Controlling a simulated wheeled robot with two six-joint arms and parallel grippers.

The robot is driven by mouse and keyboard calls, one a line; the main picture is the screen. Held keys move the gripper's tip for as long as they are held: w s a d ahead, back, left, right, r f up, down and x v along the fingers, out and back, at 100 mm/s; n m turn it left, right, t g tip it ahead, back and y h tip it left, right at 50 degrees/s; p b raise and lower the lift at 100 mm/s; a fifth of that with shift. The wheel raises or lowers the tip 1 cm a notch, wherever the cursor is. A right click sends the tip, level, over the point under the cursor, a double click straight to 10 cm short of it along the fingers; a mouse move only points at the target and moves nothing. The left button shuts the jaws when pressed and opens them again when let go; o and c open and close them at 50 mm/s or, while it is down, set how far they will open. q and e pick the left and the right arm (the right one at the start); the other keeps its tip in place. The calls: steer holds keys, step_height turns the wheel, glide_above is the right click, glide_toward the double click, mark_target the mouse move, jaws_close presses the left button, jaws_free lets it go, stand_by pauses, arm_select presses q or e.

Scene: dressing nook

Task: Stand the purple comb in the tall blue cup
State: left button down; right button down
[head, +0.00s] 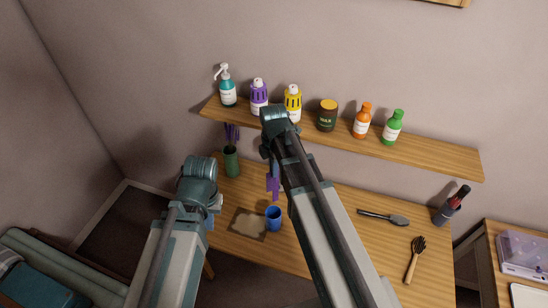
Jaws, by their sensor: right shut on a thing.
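The purple comb (273,184) hangs roughly upright below my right gripper (271,170), which is shut on it. The tall blue cup (274,220) stands on the wooden table, just under the comb in the picture. The comb's lower end appears just above the cup's rim; I cannot tell whether it is directly over the opening. My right forearm hides part of the gripper and the table. My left gripper (211,212) is left of the cup, mostly hidden behind its own arm, and its jaws are not clear.
A mat (248,224) lies left of the cup. A green vase (231,162) with purple stems stands behind. A wall shelf (435,163) with several bottles runs above the table. A dark-headed brush (415,258), another brush (383,217) and a dark holder (445,213) are at right.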

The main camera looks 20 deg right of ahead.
mark_target(274, 188)
steer(key=shift+w+d+r, duration=0.15)
steer(key=shift+d+r, duration=0.05)
steer(key=shift+f, duration=0.2)
step_height(274, 188, down, 14)
steer(key=b, duration=1.4)
steer(key=c, duration=0.9)
jaws_free()
steer(key=shift+c, duration=0.2)
steer(key=shift+r, duration=0.15)
step_height(274, 188, up, 14)
steer(key=p, duration=1.4)
steer(key=shift+r, duration=0.25)
